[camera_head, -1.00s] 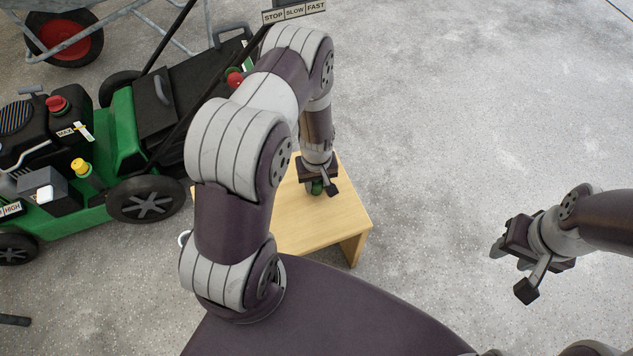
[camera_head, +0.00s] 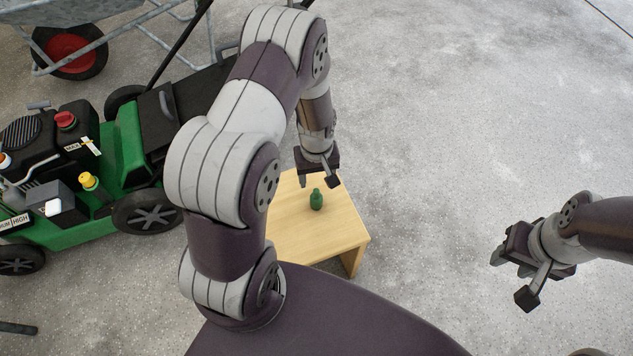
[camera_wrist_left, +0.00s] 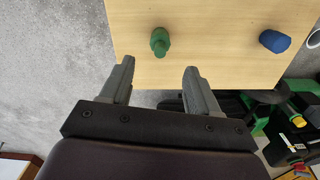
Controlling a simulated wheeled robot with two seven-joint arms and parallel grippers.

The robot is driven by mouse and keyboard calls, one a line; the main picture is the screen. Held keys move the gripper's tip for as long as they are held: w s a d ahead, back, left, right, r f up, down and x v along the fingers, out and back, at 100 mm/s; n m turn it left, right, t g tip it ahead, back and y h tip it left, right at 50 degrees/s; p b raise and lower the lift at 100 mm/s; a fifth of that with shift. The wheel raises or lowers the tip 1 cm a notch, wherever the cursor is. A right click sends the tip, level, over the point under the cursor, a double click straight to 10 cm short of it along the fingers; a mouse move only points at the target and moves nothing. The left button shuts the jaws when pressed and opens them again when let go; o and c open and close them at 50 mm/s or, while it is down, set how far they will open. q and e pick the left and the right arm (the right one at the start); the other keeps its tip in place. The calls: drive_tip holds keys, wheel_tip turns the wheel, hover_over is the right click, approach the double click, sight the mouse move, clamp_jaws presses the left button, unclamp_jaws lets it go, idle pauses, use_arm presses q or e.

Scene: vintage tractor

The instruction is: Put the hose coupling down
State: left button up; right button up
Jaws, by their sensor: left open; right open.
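The green hose coupling (camera_head: 316,199) stands on the light wooden table (camera_head: 300,228), near its far right part. It also shows in the left wrist view (camera_wrist_left: 160,41), on the table top, ahead of the fingers and apart from them. My left gripper (camera_head: 320,183) is open and empty, just beyond and above the coupling; its two fingers show spread in the left wrist view (camera_wrist_left: 157,75). My right gripper (camera_head: 510,280) is open and empty over the floor at the right, away from the table.
A blue object (camera_wrist_left: 274,41) lies on the table in the left wrist view; my left arm hides it in the head view. A green lawn mower (camera_head: 125,150) stands left of the table, with a wheelbarrow (camera_head: 70,50) behind it. The concrete floor at the right is clear.

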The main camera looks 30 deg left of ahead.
use_arm(q)
drive_tip(key=s+d+r+m, duration=0.2)
drive_tip(key=s+r+m, duration=0.2)
drive_tip(key=r, duration=0.5)
drive_tip(key=s+d+r+m+t, duration=0.1)
drive_tip(key=s+d+r+m, duration=0.2)
drive_tip(key=r, duration=0.6)
drive_tip(key=shift+s+m, duration=0.6)
drive_tip(key=shift+s, duration=0.4)
